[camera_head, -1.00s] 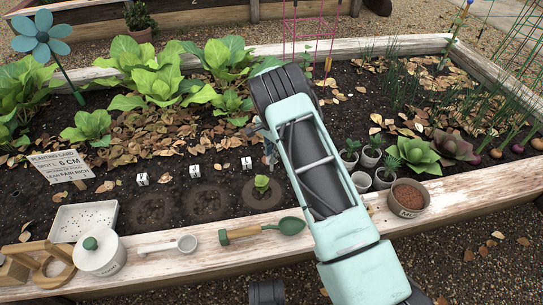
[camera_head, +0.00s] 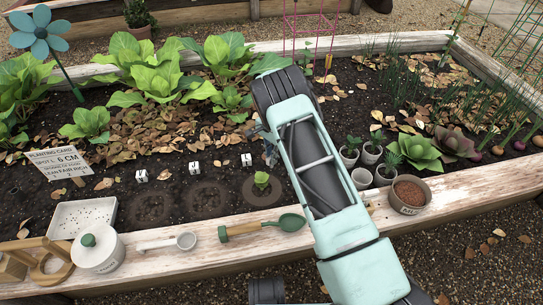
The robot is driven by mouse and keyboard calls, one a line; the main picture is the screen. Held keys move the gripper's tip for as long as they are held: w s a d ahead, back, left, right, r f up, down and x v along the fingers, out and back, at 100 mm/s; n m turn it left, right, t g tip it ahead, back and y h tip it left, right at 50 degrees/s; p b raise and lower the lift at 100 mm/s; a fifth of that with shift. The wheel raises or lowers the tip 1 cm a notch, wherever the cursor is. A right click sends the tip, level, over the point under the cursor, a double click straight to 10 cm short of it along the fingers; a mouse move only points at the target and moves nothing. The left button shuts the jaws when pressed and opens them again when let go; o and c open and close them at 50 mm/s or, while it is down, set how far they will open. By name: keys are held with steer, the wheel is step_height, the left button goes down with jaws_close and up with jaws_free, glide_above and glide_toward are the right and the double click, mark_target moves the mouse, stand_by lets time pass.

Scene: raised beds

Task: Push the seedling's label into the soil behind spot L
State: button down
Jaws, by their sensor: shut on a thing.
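A small green seedling (camera_head: 262,180) stands upright in the rightmost of three dark round soil spots. Small white marker cubes stand behind the spots: a left one (camera_head: 142,176), a middle one (camera_head: 194,167) and a right one (camera_head: 246,160). Their letters are too small to read. The planting card (camera_head: 60,163) at the left names spot L and 6 cm. My gripper (camera_head: 270,150) shows only in part beside my arm, low over the soil just right of the right cube and behind the seedling. It is shut; the label in its grip is hidden.
The front plank holds a white tray (camera_head: 62,224), a lidded pot (camera_head: 98,250), a scoop (camera_head: 180,242), a green trowel (camera_head: 285,223) and a brown-filled bowl (camera_head: 408,197). Small potted plants (camera_head: 393,162) stand right of my arm. Leafy plants (camera_head: 160,75) and dry leaves lie behind.

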steer(key=shift+f, duration=0.5)
steer(key=c, duration=1.9)
jaws_free()
steer(key=shift+c, duration=0.2)
steer(key=shift+r+p, duration=2.95)
steer(key=shift+r, duration=2.6)
